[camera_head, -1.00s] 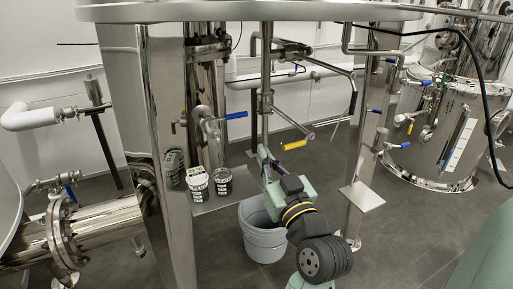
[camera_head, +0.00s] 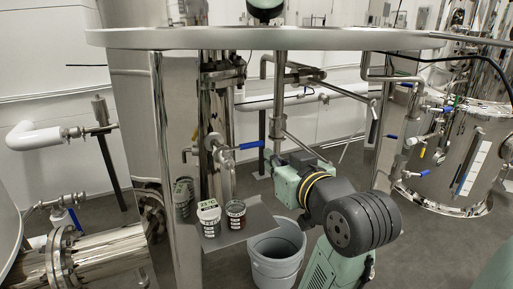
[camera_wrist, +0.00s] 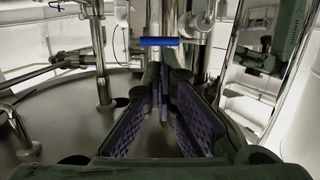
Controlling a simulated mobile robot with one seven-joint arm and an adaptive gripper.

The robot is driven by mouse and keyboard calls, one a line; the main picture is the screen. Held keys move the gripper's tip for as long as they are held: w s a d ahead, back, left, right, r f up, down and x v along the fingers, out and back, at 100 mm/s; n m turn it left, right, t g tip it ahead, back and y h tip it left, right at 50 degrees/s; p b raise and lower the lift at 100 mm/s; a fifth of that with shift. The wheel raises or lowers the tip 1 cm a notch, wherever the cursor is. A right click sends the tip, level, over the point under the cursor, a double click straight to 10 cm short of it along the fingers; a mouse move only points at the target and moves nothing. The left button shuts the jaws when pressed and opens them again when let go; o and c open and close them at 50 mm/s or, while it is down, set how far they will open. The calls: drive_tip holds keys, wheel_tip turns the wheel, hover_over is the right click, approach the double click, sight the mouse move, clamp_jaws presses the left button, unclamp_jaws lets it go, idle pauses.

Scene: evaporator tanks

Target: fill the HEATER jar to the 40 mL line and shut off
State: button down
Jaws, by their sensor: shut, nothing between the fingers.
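Two small jars stand side by side on a steel shelf (camera_head: 245,228): a left jar (camera_head: 208,222) with a white, green-marked top and a right jar (camera_head: 235,215) that looks dark inside. Their labels are too small to read, so I cannot tell which is HEATER. A blue-handled valve (camera_head: 250,146) sits on the pipe above them. In the wrist view, my gripper (camera_wrist: 165,80) is shut and empty, its purple-padded fingers pointing toward a blue handle (camera_wrist: 158,41), apparently short of it. In the head view, my arm mostly hides the gripper.
A grey bucket (camera_head: 275,262) stands on the floor right of the shelf. A vertical pipe (camera_head: 279,100) and slanting pipes rise behind my arm. A round steel rim (camera_head: 250,39) crosses above. A steel tank (camera_head: 460,155) stands at the right.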

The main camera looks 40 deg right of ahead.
sight(252, 145)
drive_tip(key=p+x, duration=0.1)
drive_tip(key=x, duration=0.8)
drive_tip(key=shift+w+f, duration=0.1)
drive_tip(key=shift+w+d+p, duration=0.2)
drive_tip(key=shift+w+p, duration=0.15)
drive_tip(key=shift+w, duration=0.15)
drive_tip(key=shift+a, duration=0.1)
